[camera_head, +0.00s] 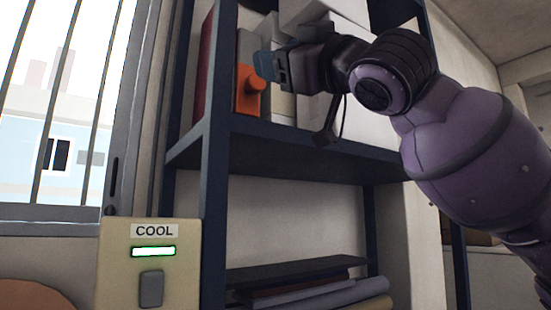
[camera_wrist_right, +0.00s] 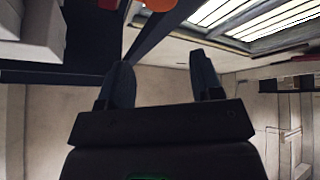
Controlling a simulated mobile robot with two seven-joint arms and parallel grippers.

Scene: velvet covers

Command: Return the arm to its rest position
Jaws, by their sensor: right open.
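My right arm (camera_head: 465,140) comes in from the right of the head view and reaches to the upper shelf. My right gripper (camera_head: 268,66) is at the shelf, close in front of an orange object (camera_head: 249,92) with a round knob. In the right wrist view the two fingers of the right gripper (camera_wrist_right: 160,85) stand apart with nothing between them. The orange object shows there at the top edge (camera_wrist_right: 160,4), beyond the fingers. From the head view I cannot tell whether the fingers touch it. My left gripper is in neither view.
A dark blue shelf unit (camera_head: 215,150) holds white boxes (camera_head: 345,20) above and flat rolls or folders (camera_head: 310,290) below. A beige panel labelled COOL (camera_head: 118,260) with a lit green-edged display stands at lower left. A barred window (camera_head: 60,120) is on the left.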

